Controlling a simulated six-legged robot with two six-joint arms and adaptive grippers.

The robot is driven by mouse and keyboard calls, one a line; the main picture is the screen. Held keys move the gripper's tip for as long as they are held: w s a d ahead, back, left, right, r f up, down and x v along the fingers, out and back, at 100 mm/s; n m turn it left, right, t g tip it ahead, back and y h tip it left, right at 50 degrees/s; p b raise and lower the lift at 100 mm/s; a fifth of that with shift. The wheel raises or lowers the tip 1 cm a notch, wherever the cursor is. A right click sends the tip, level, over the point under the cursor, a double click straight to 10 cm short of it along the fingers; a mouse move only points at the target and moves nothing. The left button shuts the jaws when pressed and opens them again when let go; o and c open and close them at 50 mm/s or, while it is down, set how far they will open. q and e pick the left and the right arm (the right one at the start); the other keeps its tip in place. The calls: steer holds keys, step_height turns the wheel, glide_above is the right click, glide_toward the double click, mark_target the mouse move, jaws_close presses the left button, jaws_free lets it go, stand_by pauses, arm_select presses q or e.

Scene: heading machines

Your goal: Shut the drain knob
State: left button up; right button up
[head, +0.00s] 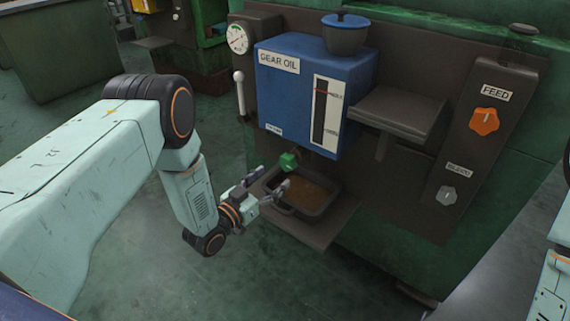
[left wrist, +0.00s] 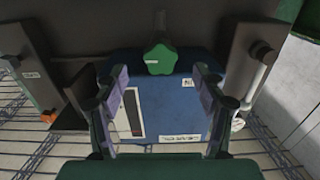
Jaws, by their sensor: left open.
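The green drain knob (head: 289,161) sits under the blue gear oil tank (head: 297,80), just above a dark drip tray (head: 328,205) with brown oil in it. In the left wrist view the knob (left wrist: 160,59) shows as a green lobed handle, centred beyond the fingertips. My left gripper (head: 268,182) is open and empty, just to the lower left of the knob, with its fingers pointing toward it. The wrist view shows the two fingers (left wrist: 158,82) spread on either side, apart from the knob. My right gripper is not seen; only part of my right arm shows at the right edge.
An orange feed knob (head: 485,122) and a grey knob (head: 446,196) are on the panel at right. A grey shelf (head: 399,112) juts out beside the tank. A white-tipped lever (head: 239,92) and a gauge (head: 237,39) are at left. The floor in front is clear.

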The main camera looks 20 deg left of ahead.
mark_target(285, 166)
arm_select(q)
steer(key=shift+w+r, duration=0.2)
steer(key=shift+w, duration=0.15)
steer(key=b+x, duration=0.2)
steer(key=x, duration=0.3)
steer(key=shift+w+d, duration=0.15)
steer(key=shift+d, duration=0.05)
steer(key=shift+b+x, duration=0.4)
steer(key=shift+x, duration=0.5)
steer(key=shift+a, duration=0.1)
steer(key=shift+c, duration=0.7)
steer(key=c, duration=1)
